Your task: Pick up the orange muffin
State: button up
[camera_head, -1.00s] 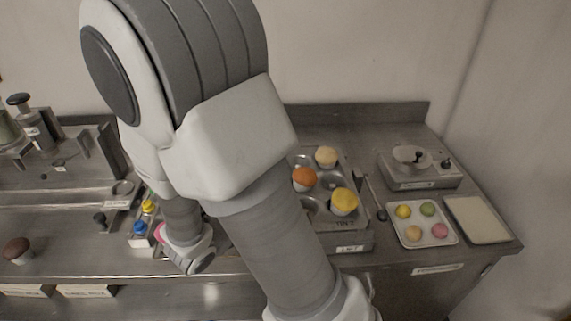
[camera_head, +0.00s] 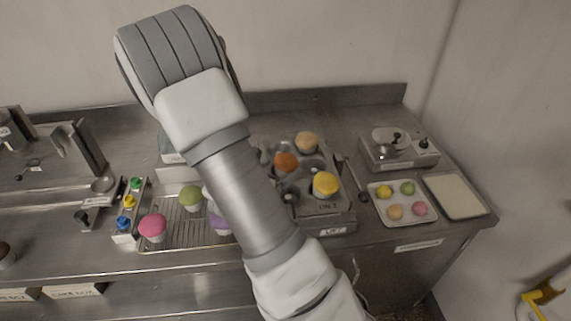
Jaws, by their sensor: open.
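The orange muffin (camera_head: 286,161) sits in the metal muffin tin (camera_head: 327,207) right of my arm. A pale tan muffin (camera_head: 306,141) is behind it and a yellow muffin (camera_head: 325,184) is in front of it to the right, in the same tin. My arm crosses the middle of the view and covers the left part of the tin. My gripper is not visible.
A white tray (camera_head: 381,218) with several small coloured treats, a scale (camera_head: 405,158) and a pale board (camera_head: 455,196) stand at the right.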

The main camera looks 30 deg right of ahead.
jog(key=shift+x, duration=1.35)
jog(key=c, duration=0.8)
jog(key=shift+r, duration=0.15)
